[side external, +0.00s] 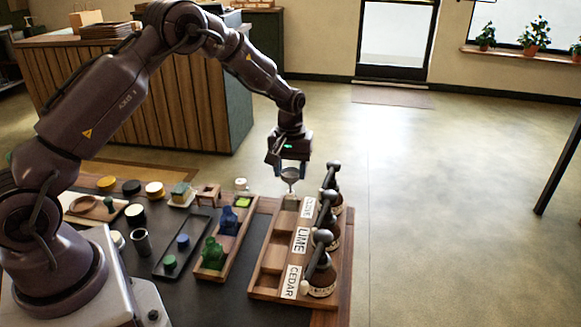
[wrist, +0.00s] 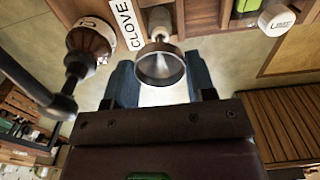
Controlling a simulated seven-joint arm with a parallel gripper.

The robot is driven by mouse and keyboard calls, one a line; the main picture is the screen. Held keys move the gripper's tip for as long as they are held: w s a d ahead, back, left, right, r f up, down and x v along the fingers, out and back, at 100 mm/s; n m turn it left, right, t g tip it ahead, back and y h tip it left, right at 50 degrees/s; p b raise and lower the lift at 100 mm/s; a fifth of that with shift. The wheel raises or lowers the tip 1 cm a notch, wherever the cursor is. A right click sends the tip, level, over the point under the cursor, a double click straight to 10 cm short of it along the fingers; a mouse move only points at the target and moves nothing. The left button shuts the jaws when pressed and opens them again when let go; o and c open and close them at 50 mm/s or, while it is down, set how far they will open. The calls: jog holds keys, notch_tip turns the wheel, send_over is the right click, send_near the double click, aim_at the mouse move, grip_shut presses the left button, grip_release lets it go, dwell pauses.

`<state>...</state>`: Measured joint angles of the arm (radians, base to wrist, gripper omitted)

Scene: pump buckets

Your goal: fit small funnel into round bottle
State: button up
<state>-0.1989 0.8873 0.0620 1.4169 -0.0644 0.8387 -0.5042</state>
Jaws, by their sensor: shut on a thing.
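My gripper (side external: 290,170) points down over the far end of the wooden labelled rack (side external: 258,281). It is shut on a small grey metal funnel (side external: 289,175), which hangs mouth up. In the wrist view the funnel (wrist: 160,66) shows between the two blue-grey fingers. A pale, narrow object (wrist: 158,20) shows just beyond the funnel, in the rack by the CLOVE label; I cannot tell whether they touch. A green bottle (side external: 212,254) and a blue bottle (side external: 228,221) stand in another wooden tray. I cannot tell which thing is the round bottle.
Brown pump bottles (side external: 322,278) with dark pump heads stand along the rack's right side, close to my gripper. Labels read LIME (side external: 300,240) and CEDAR (side external: 293,282). A black tray (side external: 183,244), a dark cup (side external: 141,242) and several small jars stand to the left.

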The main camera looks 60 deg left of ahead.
jog(key=shift+f, duration=1.05)
dwell(0.4)
jog(key=o, duration=0.8)
jog(key=shift+o, duration=0.2)
jog(key=shift+r, duration=3.5)
jog(key=s+d+r+m+t, duration=0.2)
jog(key=s+r, duration=0.4)
jog(key=s, duration=0.3)
jog(key=s+d+r+m+t, duration=0.1)
jog(key=s+d+r+m, duration=0.3)
jog(key=s+r, duration=0.3)
jog(key=s+d+r+m+t, duration=0.2)
jog(key=s+d+r, duration=0.3)
jog(key=s, duration=0.7)
jog(key=shift+d+r+m+t, duration=0.3)
jog(key=shift+r+m, duration=0.2)
jog(key=shift+r, duration=0.25)
